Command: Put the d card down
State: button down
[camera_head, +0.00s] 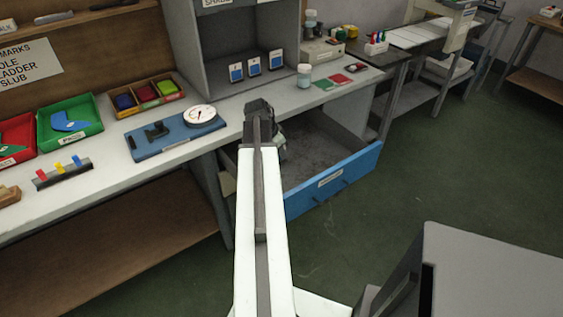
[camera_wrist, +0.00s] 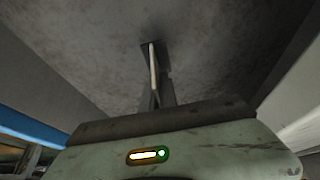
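My gripper (camera_head: 262,112) is at the far end of my arm, over the open blue-fronted drawer beside the bench edge in the head view. In the wrist view my gripper (camera_wrist: 155,75) points at a grey, mottled surface, with its dark fingers close together. A thin pale strip (camera_wrist: 153,70) runs along them; I cannot tell whether it is a card seen edge-on or part of a finger. Three small blue-and-white cards, left (camera_head: 236,72), middle (camera_head: 254,67) and right (camera_head: 276,61), stand by the grey cabinet. Their markings are too small to read, so I cannot identify the d card.
The open drawer (camera_head: 335,178) sticks out below the bench (camera_head: 190,150). A blue board with a white dial (camera_head: 200,115), a green tray (camera_head: 90,137) and a red tray (camera_head: 12,155) are on the bench. A jar (camera_head: 304,75) stands right of the cards.

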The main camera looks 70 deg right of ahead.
notch_tip(320, 180, down, 2)
jog(key=shift+f+b, duration=0.15)
jog(key=shift+b, duration=0.35)
jog(key=shift+r, duration=0.25)
jog(key=shift+f, duration=0.2)
jog(key=c, duration=1.6)
grip_release()
jog(key=shift+c, duration=0.2)
jog(key=shift+r, duration=0.15)
jog(key=shift+a+r+p, duration=0.1)
jog(key=shift+r+p, duration=0.25)
jog(key=shift+p, duration=0.2)
jog(key=p+v, duration=1)
jog(key=v, duration=0.1)
jog(key=shift+a, duration=0.15)
